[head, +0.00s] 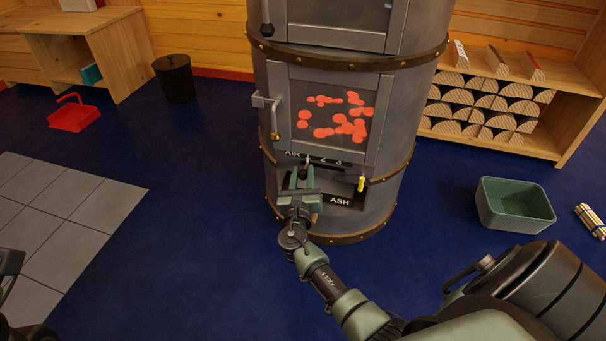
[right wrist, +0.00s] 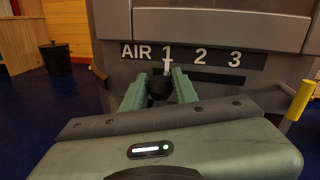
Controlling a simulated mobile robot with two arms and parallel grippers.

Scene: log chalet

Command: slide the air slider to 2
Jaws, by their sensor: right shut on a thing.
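The air slider (right wrist: 158,86) is a dark knob with a pale pointer in a dark slot on the front of the round grey stove (head: 390,205). The label strip (right wrist: 215,56) above it reads AIR 1 2 3, and the pointer stands under the 1. My right gripper (right wrist: 158,90) has its two green fingers on either side of the knob and is shut on it; in the head view the right gripper (head: 303,178) reaches up to the slot. Only dark parts of my left arm show at the left edge; its gripper is out of view.
Below the slot is the ASH drawer (head: 345,201) with a yellow handle (head: 361,184) to the right. The glazed stove door (head: 335,108) with its latch (head: 270,112) is above. A green bin (head: 515,205) stands right on the blue floor; grey tiles (head: 55,225) lie left.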

